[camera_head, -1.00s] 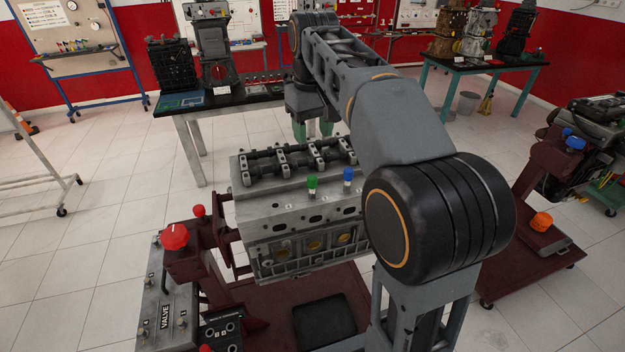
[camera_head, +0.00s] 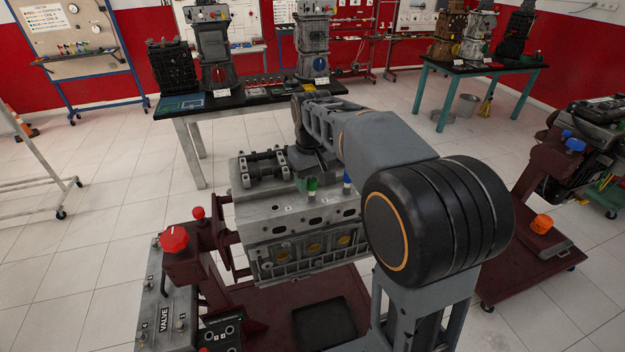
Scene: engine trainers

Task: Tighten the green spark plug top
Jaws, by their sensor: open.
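The green spark plug top (camera_head: 312,185) stands upright on the upper face of the grey engine block (camera_head: 290,217), near its front edge. My gripper (camera_head: 309,180) is low over the block, pointing down at the green top. Its greenish fingers are open. One finger shows just left of the green top; the other is hard to make out. I cannot tell whether a finger touches the top. A blue spark plug top (camera_head: 347,181) stands to the right, close to my arm.
Shafts with clamps (camera_head: 262,166) lie along the back of the block, partly hidden by my arm. A red knob (camera_head: 173,239) and a valve panel (camera_head: 165,318) are at the front left. A table with engine parts (camera_head: 240,97) stands behind.

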